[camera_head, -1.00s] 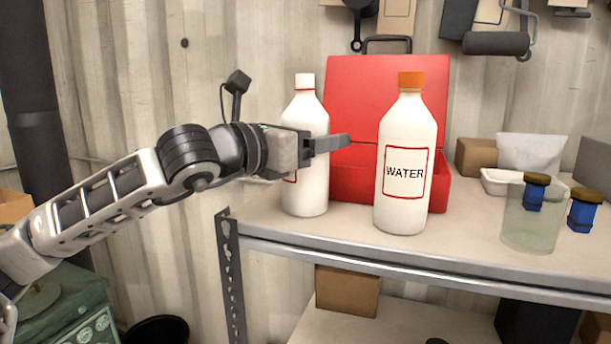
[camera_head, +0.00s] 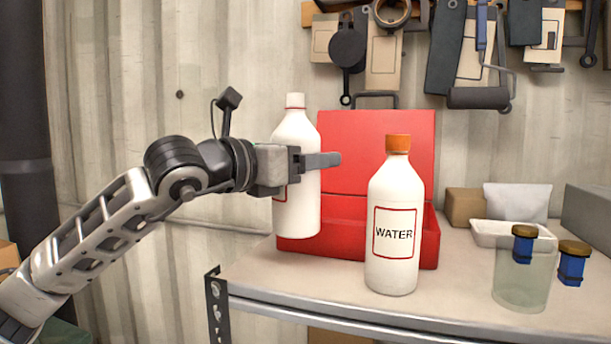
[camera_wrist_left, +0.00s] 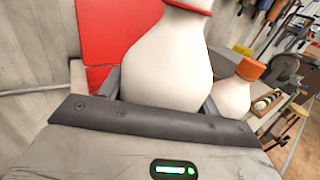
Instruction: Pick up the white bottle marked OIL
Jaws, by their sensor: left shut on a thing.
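A white bottle with a white cap (camera_head: 297,207) is held upright in my left gripper (camera_head: 318,161), which is shut around its middle. The bottle's base is above the shelf top, in front of the red box. A red label edge shows, but its word is hidden behind the gripper. In the left wrist view the same bottle (camera_wrist_left: 168,62) stands between the fingers, its cap cut off at the top. A second white bottle (camera_head: 394,265) with an orange cap is marked WATER and stands on the shelf to the right. My right gripper is not in view.
An open red box (camera_head: 375,150) stands behind the bottles on the metal shelf (camera_head: 450,302). To the right are a glass beaker (camera_head: 520,285), blue items with brown caps (camera_head: 571,268) and a white tray (camera_head: 485,233). Tools hang on the wall above.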

